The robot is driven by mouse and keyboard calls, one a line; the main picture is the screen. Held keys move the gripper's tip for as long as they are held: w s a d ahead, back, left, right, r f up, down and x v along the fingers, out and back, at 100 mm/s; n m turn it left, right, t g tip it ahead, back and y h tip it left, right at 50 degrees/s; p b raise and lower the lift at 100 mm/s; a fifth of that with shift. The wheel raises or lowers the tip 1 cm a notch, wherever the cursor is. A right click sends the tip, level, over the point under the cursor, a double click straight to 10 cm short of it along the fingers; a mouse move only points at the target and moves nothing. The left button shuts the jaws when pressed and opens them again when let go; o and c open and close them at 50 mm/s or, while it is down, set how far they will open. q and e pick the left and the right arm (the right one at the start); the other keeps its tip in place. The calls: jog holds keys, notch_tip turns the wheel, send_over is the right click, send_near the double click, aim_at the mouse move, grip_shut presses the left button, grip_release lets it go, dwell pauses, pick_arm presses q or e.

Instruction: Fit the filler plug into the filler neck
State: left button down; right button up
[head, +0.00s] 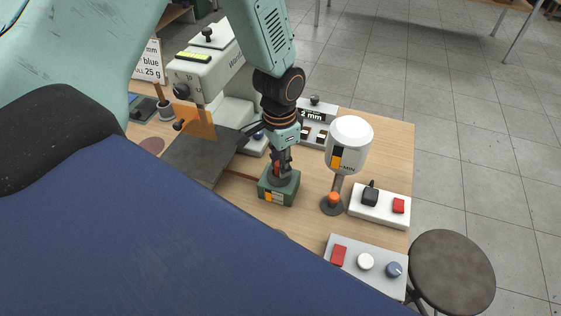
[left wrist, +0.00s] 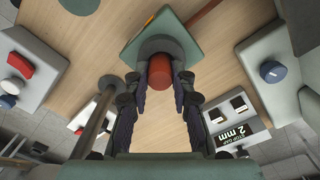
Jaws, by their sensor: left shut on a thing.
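In the left wrist view the round red plug (left wrist: 159,73) lies between the two dark fingertips (left wrist: 160,92). A dark grey round neck (left wrist: 160,47) on the box's top is right beside the plug in that view. The plug is at the neck, but I cannot tell whether it is seated in it or just above it. My right gripper is not in view.
A white vessel (head: 349,134) on a stand with an orange knob (head: 334,198) stands close right of the box. A switch box (head: 379,205) and a control panel (head: 365,263) lie farther right and in front. A press-like machine (head: 205,76) stands behind left.

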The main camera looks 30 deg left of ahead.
pick_arm(q)
jog(key=shift+a+f, duration=0.2)
jog(key=c, duration=1.5)
grip_release()
jog(key=shift+s, duration=0.1)
jog(key=o, duration=0.3)
jog(key=shift+d+r, duration=0.1)
jog(key=shift+d, duration=0.1)
jog(key=shift+o, duration=0.4)
jog(key=shift+a, duration=0.1)
jog(key=shift+a, duration=0.1)
notch_tip(320, 180, up, 12)
jog(key=p, duration=0.1)
